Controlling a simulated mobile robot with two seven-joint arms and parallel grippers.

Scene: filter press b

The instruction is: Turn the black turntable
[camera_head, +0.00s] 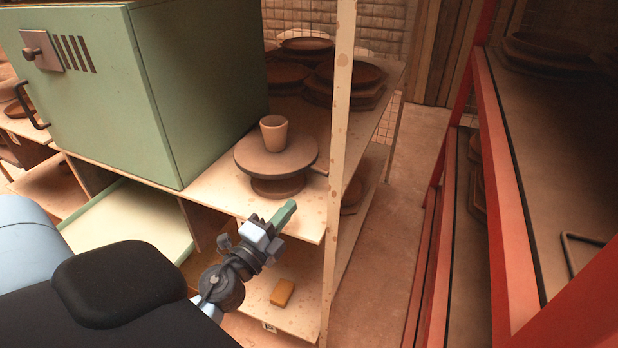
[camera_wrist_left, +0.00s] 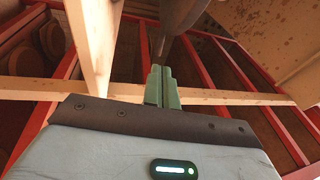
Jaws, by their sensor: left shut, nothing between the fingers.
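The turntable (camera_head: 262,165) looks dusty brown rather than black. It stands on the light wooden shelf near the right front corner, with a round disc on top and a narrower foot. A small clay cup (camera_head: 274,133) stands upright on its disc. My left gripper (camera_head: 288,210) is in front of and below the turntable, near the shelf's front edge, apart from the disc in this view. Its green fingers are together and empty. The wrist view shows the closed fingers (camera_wrist_left: 161,85) below a dark part that I cannot identify surely.
A green box-like oven (camera_head: 205,95) stands left of the turntable. A pale wooden post (camera_head: 338,130) rises at its right. Stacked brown plates (camera_head: 345,80) lie behind. A yellow-brown block (camera_head: 282,293) lies on the lower shelf. A red rack (camera_head: 500,190) stands right, across a narrow floor gap.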

